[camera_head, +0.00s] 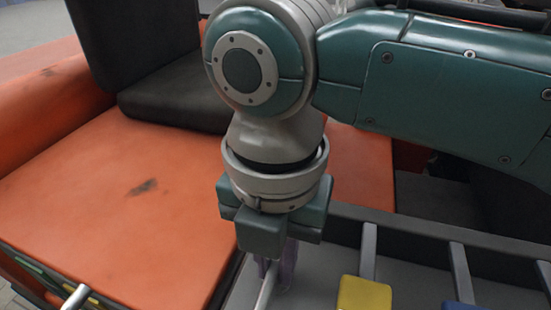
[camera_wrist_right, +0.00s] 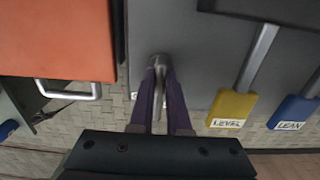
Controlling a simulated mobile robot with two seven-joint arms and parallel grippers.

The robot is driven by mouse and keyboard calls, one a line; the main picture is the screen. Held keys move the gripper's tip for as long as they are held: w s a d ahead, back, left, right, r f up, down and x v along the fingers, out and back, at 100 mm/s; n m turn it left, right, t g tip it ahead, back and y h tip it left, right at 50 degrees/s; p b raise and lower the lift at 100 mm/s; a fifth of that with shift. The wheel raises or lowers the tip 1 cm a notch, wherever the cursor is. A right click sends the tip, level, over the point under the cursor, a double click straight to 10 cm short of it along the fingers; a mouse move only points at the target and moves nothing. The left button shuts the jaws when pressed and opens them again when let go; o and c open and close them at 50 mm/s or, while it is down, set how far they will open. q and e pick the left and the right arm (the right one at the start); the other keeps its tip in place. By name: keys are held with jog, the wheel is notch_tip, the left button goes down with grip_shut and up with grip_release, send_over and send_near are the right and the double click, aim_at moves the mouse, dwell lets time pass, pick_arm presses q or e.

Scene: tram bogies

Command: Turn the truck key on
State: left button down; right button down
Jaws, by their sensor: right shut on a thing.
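My right gripper (camera_head: 280,270) reaches down to the grey panel at the front of the orange truck. In the right wrist view its two purple fingers (camera_wrist_right: 160,105) are closed on a grey metal bar with a rounded end (camera_wrist_right: 158,62). In the head view a pale metal bar (camera_head: 265,290) shows beside the fingers. The fingers hide much of the held piece, and I cannot tell whether it is the truck key. No part clearly readable as a key shows elsewhere. My left gripper is not in view.
Right of the gripper are a yellow-ended lever (camera_wrist_right: 232,108) labelled LEVEL and a blue-ended lever (camera_wrist_right: 292,112) labelled LEAN. A metal handle (camera_wrist_right: 68,90) lies left, below the orange body (camera_head: 110,200). A black seat (camera_head: 175,105) stands behind.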

dwell(0.6)
jog(key=shift+r+m+p, duration=0.15)
jog(key=shift+m+p, duration=0.65)
jog(key=m+p, duration=0.2)
jog(key=m, duration=0.1)
jog(key=shift+a, duration=0.15)
jog(key=m+p, duration=0.2)
jog(key=m, duration=0.2)
jog(key=shift+w, duration=0.1)
jog(key=shift+a+m+p, duration=0.1)
jog(key=shift+m+p, duration=0.45)
jog(key=shift+m, duration=1.05)
jog(key=shift+w, duration=0.1)
jog(key=c, duration=0.9)
grip_release()
